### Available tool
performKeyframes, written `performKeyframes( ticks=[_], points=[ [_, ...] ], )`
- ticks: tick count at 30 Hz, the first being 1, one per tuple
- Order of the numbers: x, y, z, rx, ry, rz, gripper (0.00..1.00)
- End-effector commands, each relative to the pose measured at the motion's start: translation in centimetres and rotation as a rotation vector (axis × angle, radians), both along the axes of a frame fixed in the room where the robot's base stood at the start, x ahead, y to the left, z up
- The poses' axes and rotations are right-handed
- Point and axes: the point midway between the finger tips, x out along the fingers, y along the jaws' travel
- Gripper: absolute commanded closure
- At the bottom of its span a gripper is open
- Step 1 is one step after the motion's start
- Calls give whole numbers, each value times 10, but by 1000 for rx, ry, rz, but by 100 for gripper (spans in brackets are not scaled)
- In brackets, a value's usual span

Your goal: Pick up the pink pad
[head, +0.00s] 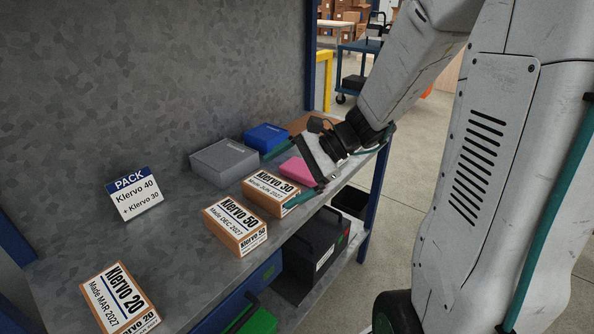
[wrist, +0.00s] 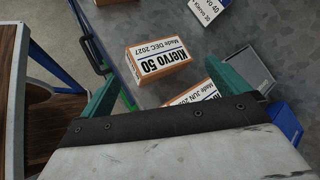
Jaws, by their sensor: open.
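The pink pad (head: 297,171) lies on the grey metal shelf in the head view, partly hidden by my gripper. It sits behind the Klervo 30 box (head: 270,192). My gripper (head: 287,176) is open, with teal fingers spread above the shelf. One finger shows near the blue box and the other near the Klervo 30 box. The pad shows between them in the picture; I cannot tell the height gap. In the wrist view my gripper (wrist: 178,72) is also open and empty, and the pad does not show.
Klervo 50 (head: 235,225) and Klervo 20 (head: 120,298) boxes stand along the shelf. A grey box (head: 222,162) and a blue box (head: 266,137) sit at the back. A PACK sign (head: 134,194) stands left. A dark case (head: 312,255) is below the shelf.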

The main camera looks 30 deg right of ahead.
Motion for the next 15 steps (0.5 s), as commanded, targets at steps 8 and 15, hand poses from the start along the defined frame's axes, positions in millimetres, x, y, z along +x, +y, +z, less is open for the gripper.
performKeyframes(
  ticks=[8,15],
  points=[
    [74,-125,-75,394,161,-658,0],
    [84,-199,-119,497,218,-982,0]
  ],
)
